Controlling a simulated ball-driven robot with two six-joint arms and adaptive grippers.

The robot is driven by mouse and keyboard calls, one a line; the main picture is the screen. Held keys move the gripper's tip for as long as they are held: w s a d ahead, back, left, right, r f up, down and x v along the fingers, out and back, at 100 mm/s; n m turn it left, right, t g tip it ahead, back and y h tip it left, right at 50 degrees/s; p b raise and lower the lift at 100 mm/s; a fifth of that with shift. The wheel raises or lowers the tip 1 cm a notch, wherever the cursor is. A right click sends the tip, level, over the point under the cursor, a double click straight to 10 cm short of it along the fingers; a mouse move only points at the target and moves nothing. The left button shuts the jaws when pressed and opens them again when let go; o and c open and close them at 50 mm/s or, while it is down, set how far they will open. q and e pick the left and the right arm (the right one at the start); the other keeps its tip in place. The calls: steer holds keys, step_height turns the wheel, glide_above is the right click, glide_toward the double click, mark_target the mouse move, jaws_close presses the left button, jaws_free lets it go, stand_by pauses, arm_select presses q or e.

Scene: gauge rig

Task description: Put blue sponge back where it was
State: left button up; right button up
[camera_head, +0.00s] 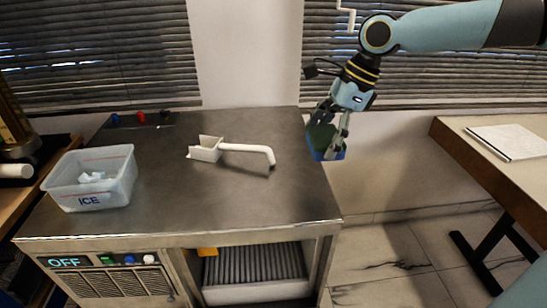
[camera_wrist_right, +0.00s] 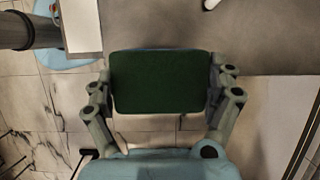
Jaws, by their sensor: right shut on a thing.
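The blue sponge (camera_head: 327,154) has a dark green face and a blue body. My right gripper (camera_head: 328,132) is shut on it, high at the right edge of the metal counter. My left gripper is not in view.
A clear bin marked ICE (camera_head: 92,196) stands at the counter's left. A white scoop (camera_head: 207,149) with a bent handle (camera_head: 250,149) lies near the middle back. The counter's front is bare. A desk with a notepad (camera_head: 508,142) stands at right, beyond a floor gap.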

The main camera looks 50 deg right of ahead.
steer(key=shift+w+f, duration=0.25)
steer(key=shift+w, duration=0.05)
steer(key=w+a+f+b, duration=0.3)
steer(key=a+b, duration=0.1)
steer(key=a, duration=0.1)
steer(key=b, duration=0.1)
glide_above(266, 195)
steer(key=d, duration=0.1)
steer(key=f, duration=0.3)
steer(key=shift+s+f, duration=0.15)
steer(key=shift+s, duration=0.25)
steer(key=shift+a+f, duration=0.1)
steer(key=shift+f, duration=0.25)
step_height(266, 195, down, 4)
steer(key=shift+r+b, duration=0.25)
steer(key=shift+b, duration=0.35)
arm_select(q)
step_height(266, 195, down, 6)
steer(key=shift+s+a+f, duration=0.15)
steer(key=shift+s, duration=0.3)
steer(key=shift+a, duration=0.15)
arm_select(e)
steer(key=o, duration=0.8)
